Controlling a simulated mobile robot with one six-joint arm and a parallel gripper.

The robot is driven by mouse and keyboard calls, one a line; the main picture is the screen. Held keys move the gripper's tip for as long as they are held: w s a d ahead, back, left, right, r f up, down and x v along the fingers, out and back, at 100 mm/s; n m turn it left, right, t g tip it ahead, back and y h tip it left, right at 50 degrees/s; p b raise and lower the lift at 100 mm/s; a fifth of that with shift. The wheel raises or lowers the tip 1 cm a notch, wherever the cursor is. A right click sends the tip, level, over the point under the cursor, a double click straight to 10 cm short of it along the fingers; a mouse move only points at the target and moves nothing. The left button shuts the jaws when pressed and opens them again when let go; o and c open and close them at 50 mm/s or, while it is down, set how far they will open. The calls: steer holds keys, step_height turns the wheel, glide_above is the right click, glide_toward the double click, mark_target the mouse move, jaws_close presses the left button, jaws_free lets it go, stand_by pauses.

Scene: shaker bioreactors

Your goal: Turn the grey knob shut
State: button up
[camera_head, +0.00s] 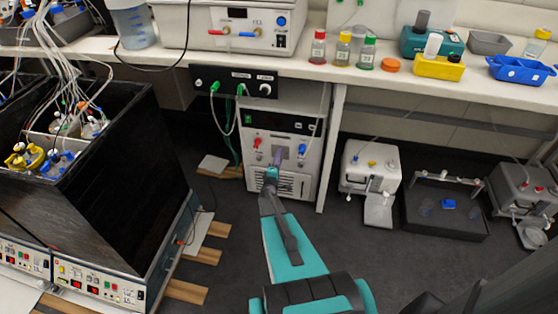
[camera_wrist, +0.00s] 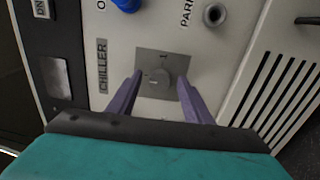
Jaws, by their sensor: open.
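The grey knob (camera_wrist: 158,78) is round and sits on a square grey plate (camera_wrist: 178,61) on the front of a white chiller unit (camera_wrist: 217,62). The chiller (camera_head: 292,129) stands under the bench in the head view, where the knob is hard to make out behind my gripper. My gripper (camera_head: 275,160) reaches to the front of the chiller. In the wrist view my gripper (camera_wrist: 160,88) is open, with one purple finger on each side of the knob. Whether the fingers touch the knob cannot be told.
A blue fitting (camera_wrist: 128,4) and a round port (camera_wrist: 214,14) are on the chiller panel near the knob. A vent grille is at the right. In the head view a black shaker box (camera_head: 130,150) stands left, and a white pump (camera_head: 370,167) stands right on the floor.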

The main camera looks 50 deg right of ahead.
steer(key=v, duration=1.3)
steer(key=shift+s+a+b, duration=0.2)
steer(key=shift+a+b, duration=0.1)
stand_by(0.3)
